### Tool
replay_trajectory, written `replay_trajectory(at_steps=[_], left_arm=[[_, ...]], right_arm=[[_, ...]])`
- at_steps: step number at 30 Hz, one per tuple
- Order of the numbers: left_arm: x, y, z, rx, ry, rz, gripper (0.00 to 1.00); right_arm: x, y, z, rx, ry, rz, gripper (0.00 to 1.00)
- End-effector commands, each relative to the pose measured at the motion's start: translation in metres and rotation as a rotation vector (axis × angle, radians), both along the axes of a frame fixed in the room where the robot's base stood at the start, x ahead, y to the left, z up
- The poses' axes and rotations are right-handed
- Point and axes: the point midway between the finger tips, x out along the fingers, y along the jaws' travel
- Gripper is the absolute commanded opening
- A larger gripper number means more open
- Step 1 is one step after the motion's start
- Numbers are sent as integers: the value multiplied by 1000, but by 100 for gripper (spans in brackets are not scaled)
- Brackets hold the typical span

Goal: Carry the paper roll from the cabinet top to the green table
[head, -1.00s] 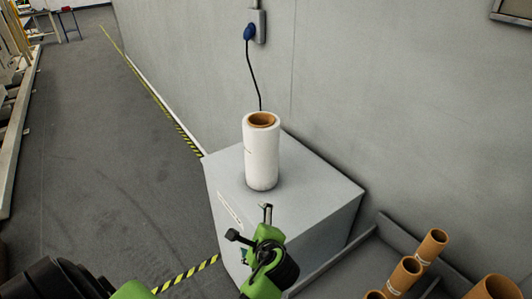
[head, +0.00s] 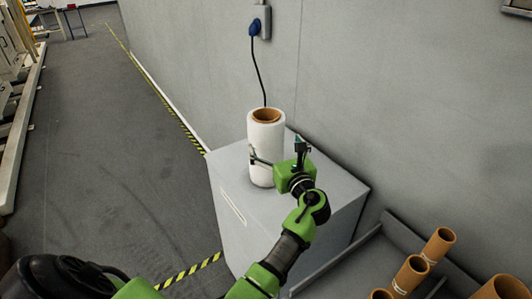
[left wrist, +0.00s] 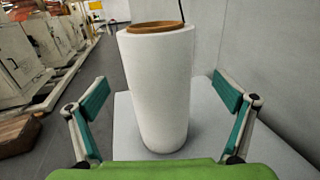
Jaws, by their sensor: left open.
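The white paper roll (head: 265,148) with a brown core stands upright on the grey cabinet top (head: 325,198) in the head view. It also fills the middle of the left wrist view (left wrist: 156,88). My left gripper (head: 277,152) is open at the near side of the roll. In the left wrist view its two fingers (left wrist: 163,112) stand apart, one on each side of the roll, with gaps showing between them and the paper. The roll's lowest part is partly hidden behind the gripper in the head view. My right gripper and the green table are not in view.
A wall runs close behind the cabinet, with a blue plug (head: 254,27) and black cable above the roll. Several brown tubes (head: 410,274) stand in a grey bin at the lower right. Open floor (head: 120,150) lies to the left.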

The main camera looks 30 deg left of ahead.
Motion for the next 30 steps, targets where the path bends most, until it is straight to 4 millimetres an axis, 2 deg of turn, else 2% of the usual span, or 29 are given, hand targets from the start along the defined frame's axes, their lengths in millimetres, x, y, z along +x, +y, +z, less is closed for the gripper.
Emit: replay_trajectory(at_steps=[1,8,18,27,30], left_arm=[[5,6,-3,2,-1,1,96],[15,21,-1,-1,-1,0,96],[40,58,-2,-1,-2,1,96],[43,61,1,-3,0,-1,96],[43,61,1,-3,0,-1,70]], right_arm=[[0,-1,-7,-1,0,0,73],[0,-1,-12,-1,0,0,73],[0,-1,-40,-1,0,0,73],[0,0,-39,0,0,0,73],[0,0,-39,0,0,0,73]])
